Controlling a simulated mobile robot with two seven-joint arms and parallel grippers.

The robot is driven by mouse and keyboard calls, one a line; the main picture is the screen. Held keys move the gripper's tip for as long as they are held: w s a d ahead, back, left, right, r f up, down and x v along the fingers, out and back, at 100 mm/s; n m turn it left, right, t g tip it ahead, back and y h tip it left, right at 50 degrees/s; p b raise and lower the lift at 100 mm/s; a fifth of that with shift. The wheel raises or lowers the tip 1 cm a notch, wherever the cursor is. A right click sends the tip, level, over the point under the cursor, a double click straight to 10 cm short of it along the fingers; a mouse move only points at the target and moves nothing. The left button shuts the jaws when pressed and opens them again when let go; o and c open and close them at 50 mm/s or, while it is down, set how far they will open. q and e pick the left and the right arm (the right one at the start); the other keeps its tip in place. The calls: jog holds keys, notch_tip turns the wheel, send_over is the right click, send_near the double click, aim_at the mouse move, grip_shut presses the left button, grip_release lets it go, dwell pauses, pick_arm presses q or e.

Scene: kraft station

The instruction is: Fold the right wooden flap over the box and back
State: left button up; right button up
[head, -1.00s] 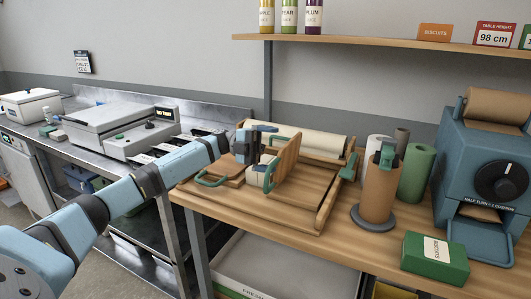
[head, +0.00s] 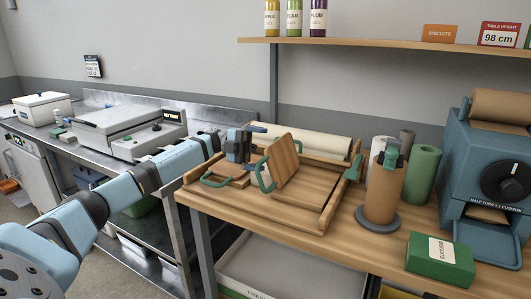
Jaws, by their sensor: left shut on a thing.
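The right wooden flap (head: 285,163) of the wooden folding station (head: 300,200) stands raised and leans to the left, over the place of the box. Its green handle (head: 262,178) is on its left face. My left gripper (head: 247,160) is shut at the upper end of this handle; the fingertips are small, so the exact contact is hard to see. The box is hidden behind the flap. A left flap with another green handle (head: 214,183) lies low at the left. My right gripper is not in view.
A paper roll (head: 310,143) lies behind the station. A brown roll on a stand (head: 381,190), a green roll (head: 422,174) and a green biscuits box (head: 440,259) stand at the right. A blue cushion machine (head: 490,180) is beyond them. The table front is mostly clear.

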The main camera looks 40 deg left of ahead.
pick_arm(q)
jog(key=a+r, duration=0.1)
jog(key=a, duration=0.1)
jog(key=shift+s+a+r, duration=0.35)
jog(key=shift+a+r, duration=0.05)
jog(key=shift+s+a, duration=0.15)
jog(key=shift+a, duration=0.2)
jog(key=shift+c, duration=0.8)
jog(key=shift+s+a+r+b, duration=0.2)
jog(key=shift+s+a, duration=0.1)
jog(key=shift+s, duration=0.25)
jog(key=shift+s+a+r+b, duration=0.2)
jog(key=shift+s+a, duration=0.1)
jog(key=shift+s, duration=0.2)
jog(key=c, duration=0.6)
jog(key=shift+s+a+f+b, duration=0.15)
jog(key=shift+a+f, duration=0.1)
jog(key=shift+a, duration=0.6)
jog(key=shift+w+a+f+b, duration=0.1)
jog(key=shift+a+f+b, duration=0.1)
jog(key=shift+a, duration=0.65)
jog(key=shift+s+a+f+b, duration=0.15)
jog(key=shift+a+f, duration=0.1)
jog(key=shift+a, duration=0.6)
jog(key=shift+w, duration=0.1)
